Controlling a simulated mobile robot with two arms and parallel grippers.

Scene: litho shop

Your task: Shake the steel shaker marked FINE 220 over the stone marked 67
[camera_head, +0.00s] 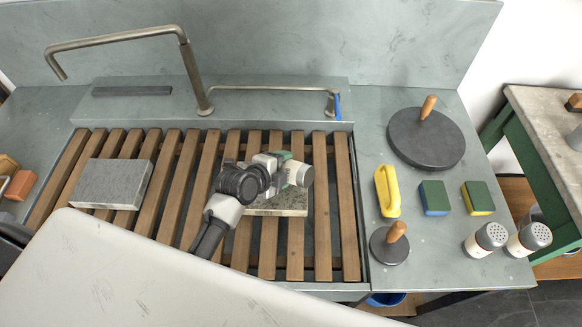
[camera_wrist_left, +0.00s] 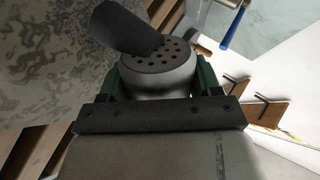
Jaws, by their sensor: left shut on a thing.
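My left gripper (camera_head: 283,168) is shut on a steel shaker (camera_head: 299,174), held tilted above the slatted rack. In the left wrist view the shaker's perforated top (camera_wrist_left: 165,62) shows between the green finger pads. No marking on the held shaker can be read. A grey speckled stone (camera_head: 285,208) lies on the slats below the gripper and is partly hidden by it. Another grey stone (camera_head: 110,183) lies on the slats at the left. I cannot read a number on either stone. My right gripper is not in view.
A bent tap (camera_head: 190,75) rises behind the slatted rack (camera_head: 345,200). On the right counter are a large grey disc (camera_head: 427,145), a small disc (camera_head: 390,252), a yellow block (camera_head: 387,190), two sponges (camera_head: 433,197) and two other shakers (camera_head: 487,240). My pale body covers the lower left.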

